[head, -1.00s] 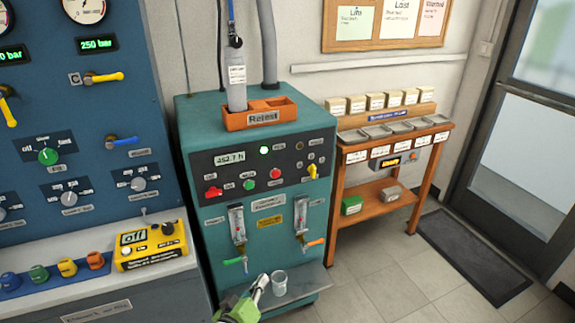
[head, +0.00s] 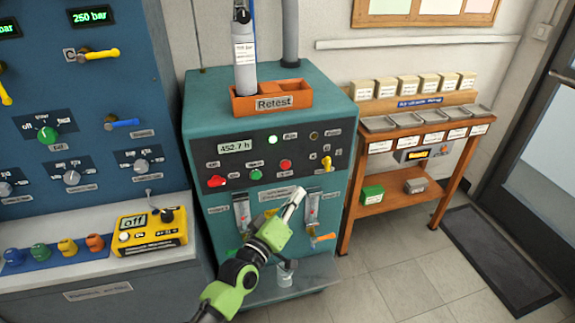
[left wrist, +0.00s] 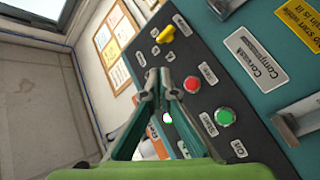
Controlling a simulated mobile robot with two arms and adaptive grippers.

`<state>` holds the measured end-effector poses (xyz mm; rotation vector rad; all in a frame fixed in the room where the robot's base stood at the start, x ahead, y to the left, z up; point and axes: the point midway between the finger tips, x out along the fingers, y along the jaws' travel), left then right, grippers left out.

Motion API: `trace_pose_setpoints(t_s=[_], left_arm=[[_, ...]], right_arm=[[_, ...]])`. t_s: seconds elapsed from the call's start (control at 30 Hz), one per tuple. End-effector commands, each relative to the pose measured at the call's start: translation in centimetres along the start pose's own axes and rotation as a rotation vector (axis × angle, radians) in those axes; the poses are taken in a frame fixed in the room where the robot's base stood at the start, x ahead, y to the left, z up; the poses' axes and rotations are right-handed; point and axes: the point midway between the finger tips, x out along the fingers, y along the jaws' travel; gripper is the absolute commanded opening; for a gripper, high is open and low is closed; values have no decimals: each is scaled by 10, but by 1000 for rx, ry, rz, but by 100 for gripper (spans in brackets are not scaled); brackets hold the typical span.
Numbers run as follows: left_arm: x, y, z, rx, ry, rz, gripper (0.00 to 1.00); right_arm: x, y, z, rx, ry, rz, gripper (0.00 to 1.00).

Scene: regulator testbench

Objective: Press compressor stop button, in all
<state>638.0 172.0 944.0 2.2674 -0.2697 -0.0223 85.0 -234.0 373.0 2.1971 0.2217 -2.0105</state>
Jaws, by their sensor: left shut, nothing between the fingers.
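The teal compressor cabinet (head: 197,120) carries a dark control panel. On it the red stop button (head: 285,165) sits right of the green start button (head: 255,174). In the left wrist view the red button (left wrist: 192,84) is just right of my fingertips, with the green button (left wrist: 224,117) further right and lower. My left gripper (head: 298,196) is shut and empty. In the head view it appears below the red button, in front of the cabinet; I see no contact with the button. My right gripper is in neither view.
A red switch (head: 217,181) and a yellow knob (head: 327,163) flank the buttons. An orange Retest tray (head: 297,98) holding a grey cylinder (head: 244,65) stands on top. A wooden bench (head: 398,217) stands right.

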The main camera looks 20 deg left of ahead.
Motion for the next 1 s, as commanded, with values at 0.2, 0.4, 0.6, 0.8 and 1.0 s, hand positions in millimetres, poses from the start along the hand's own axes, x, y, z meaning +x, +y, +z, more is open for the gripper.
trace_pose_setpoints(t_s=[0.2,0.4,0.6,0.8,1.0], left_arm=[[5,-5,-2,2,1,1,0],[22,-19,-13,5,2,0,0],[41,-34,-28,4,1,0,0],[56,-42,-39,3,0,0,0],[61,-46,-44,2,-1,-1,0]], right_arm=[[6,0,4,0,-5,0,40],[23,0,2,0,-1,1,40],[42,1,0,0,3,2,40],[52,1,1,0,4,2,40],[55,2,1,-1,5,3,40]])
